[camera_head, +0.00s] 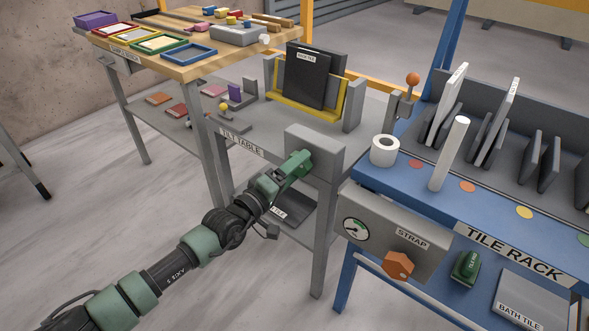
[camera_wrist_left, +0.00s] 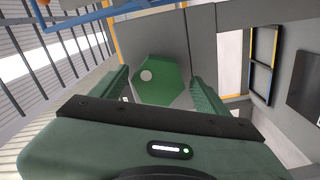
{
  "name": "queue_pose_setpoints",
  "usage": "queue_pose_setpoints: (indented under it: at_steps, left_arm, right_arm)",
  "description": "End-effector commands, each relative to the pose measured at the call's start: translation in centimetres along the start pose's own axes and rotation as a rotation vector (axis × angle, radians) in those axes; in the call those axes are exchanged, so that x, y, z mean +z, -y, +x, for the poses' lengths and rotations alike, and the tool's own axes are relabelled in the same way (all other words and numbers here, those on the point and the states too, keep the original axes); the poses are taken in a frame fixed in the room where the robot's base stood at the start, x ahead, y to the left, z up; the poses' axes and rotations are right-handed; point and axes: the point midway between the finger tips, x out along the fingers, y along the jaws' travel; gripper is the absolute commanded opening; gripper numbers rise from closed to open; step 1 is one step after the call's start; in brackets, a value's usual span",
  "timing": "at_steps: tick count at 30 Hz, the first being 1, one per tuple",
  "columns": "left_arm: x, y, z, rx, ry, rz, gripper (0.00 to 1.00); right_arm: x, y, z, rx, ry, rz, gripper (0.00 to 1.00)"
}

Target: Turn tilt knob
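The tilt knob is a green hexagonal knob with a pale round dot (camera_wrist_left: 163,85), on a grey panel in the left wrist view. In the head view it is largely hidden by my left gripper (camera_head: 299,163), which points at the grey box (camera_head: 328,150) at the corner of the tilt table (camera_head: 265,160). In the left wrist view the fingers of my left gripper (camera_wrist_left: 160,92) stand on either side of the knob, with visible gaps. That gripper looks open. My right gripper is not in view.
The blue tile rack (camera_head: 405,183) stands to the right, with a strap gauge panel and an orange knob (camera_head: 398,265) on its front. A black tile (camera_head: 306,78) stands in a yellow holder on the tilt table. A wooden workbench (camera_head: 185,68) is behind left.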

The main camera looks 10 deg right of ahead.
Motion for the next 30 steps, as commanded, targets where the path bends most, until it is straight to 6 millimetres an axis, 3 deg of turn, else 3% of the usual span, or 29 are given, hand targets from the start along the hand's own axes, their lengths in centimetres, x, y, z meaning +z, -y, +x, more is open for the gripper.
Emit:
queue_pose_setpoints:
  at_steps: [4,9,18,30]
  left_arm:
    - [0.0,0.0,-0.8,-0.001,0.000,-0.002,0.75]
    - [-0.1,0.0,-3.5,-0.003,0.000,-0.003,0.75]
    - [0.0,0.1,-7.5,-0.001,0.000,0.000,0.75]
    - [0.0,0.0,-7.8,0.000,0.000,0.000,0.75]
  right_arm:
    - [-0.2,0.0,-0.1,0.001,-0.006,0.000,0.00]
    - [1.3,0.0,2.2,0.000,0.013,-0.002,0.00]
    - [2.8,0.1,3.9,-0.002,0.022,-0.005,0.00]
    - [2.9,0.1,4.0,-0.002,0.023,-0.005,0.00]
